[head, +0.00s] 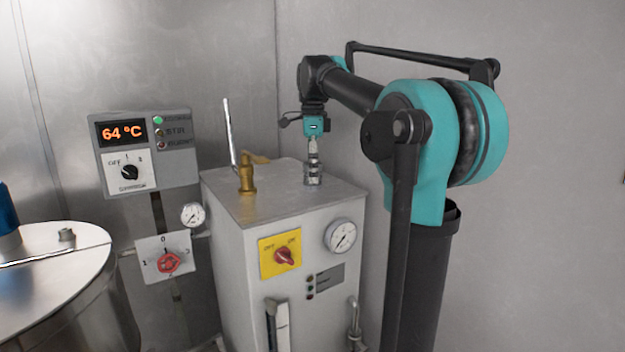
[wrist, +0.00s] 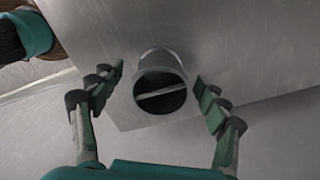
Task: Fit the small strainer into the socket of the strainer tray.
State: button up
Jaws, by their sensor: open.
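I cannot make out a small strainer or a strainer tray with a socket in either view. My gripper (head: 313,146) points down over a short metal cylindrical fitting (head: 312,173) on top of the grey metal cabinet (head: 262,194). In the wrist view, my gripper (wrist: 158,80) is open, one finger on each side of a round grey cylinder (wrist: 160,61) with a dark round face and a light bar across it. It appears to be the same fitting. A gap shows on both sides, so the fingers look apart from it.
A brass valve (head: 246,178) with an upright lever stands on the cabinet left of the fitting. A control box (head: 175,170) reading 64 °C hangs on the wall. A round metal vessel (head: 60,290) stands at the left.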

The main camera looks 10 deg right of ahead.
jog(key=shift+c, duration=0.2)
jog(key=c, duration=1.4)
jog(key=shift+o, duration=0.2)
jog(key=shift+r, duration=0.15)
